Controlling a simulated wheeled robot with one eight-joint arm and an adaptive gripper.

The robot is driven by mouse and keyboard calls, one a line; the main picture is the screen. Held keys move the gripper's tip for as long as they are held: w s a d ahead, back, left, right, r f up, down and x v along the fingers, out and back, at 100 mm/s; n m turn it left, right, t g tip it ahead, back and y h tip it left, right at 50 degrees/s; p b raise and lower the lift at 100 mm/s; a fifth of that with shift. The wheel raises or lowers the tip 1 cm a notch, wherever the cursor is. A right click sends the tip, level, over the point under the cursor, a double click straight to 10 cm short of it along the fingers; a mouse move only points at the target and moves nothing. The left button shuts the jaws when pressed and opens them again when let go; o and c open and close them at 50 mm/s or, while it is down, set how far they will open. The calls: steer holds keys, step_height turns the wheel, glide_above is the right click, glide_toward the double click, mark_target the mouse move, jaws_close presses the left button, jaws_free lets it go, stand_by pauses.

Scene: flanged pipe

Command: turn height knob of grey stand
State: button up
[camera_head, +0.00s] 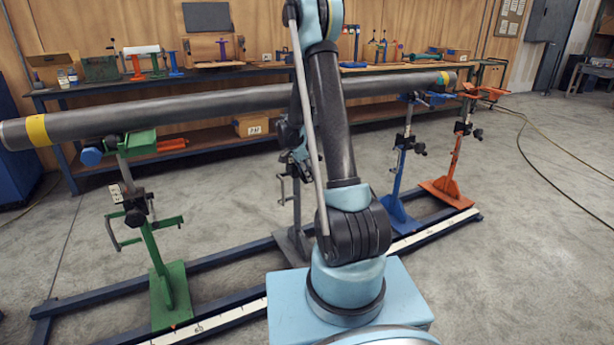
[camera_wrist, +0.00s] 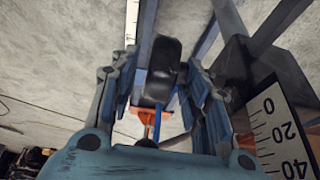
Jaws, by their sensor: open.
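The grey stand (camera_head: 293,245) stands on the floor rail behind my arm in the head view. My arm hides much of its upper part. In the wrist view its dark column with a white scale plate (camera_wrist: 285,125) appears close on the right. A black knob (camera_wrist: 163,68), which looks like the height knob, lies between the two blue fingers of my gripper (camera_wrist: 162,60). The fingers are open, one on each side, with visible gaps to the knob. In the head view the gripper is mostly hidden behind my arm.
A long grey pipe (camera_head: 220,108) with yellow bands lies across the stands. A green stand (camera_head: 170,290) is at left; a blue stand (camera_head: 397,205) and an orange stand (camera_head: 450,188) are at right. A workbench (camera_head: 220,135) runs behind. Floor at right is mostly clear.

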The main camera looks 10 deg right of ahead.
steer(key=shift+d+f, duration=0.15)
steer(key=shift+f, duration=0.25)
jaws_close()
steer(key=shift+d, duration=0.1)
steer(key=shift+w+d+g+y, duration=0.15)
steer(key=shift+g+y, duration=0.25)
steer(key=shift+y, duration=0.6)
steer(key=shift+d+g+y, duration=0.15)
steer(key=shift+g+y, duration=0.15)
steer(key=shift+y, duration=0.9)
